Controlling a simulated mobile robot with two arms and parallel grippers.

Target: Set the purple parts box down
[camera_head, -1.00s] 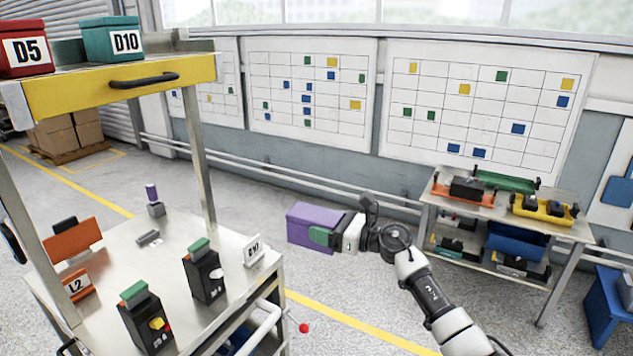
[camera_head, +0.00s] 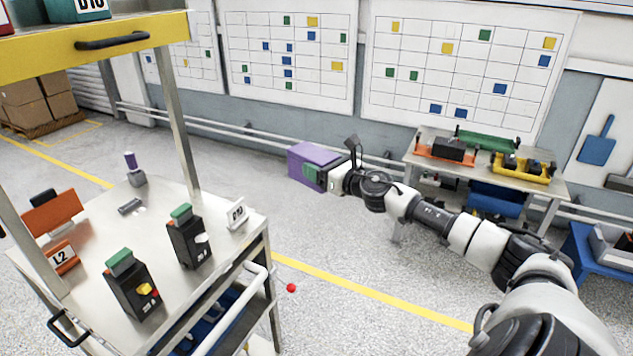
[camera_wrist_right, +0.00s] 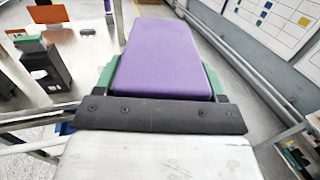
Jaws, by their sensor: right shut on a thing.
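The purple parts box (camera_head: 316,154) is held in the air by my right gripper (camera_head: 318,172), to the right of the steel cart and above the floor. In the right wrist view the purple box (camera_wrist_right: 162,58) sits between the green jaw pads of the right gripper (camera_wrist_right: 160,85), which is shut on it. The box touches nothing else that I can see. My left gripper does not show in either view.
A shelf bench (camera_head: 408,158) with trays stands at the right rear. A blue stool-like stand (camera_head: 580,245) is far right.

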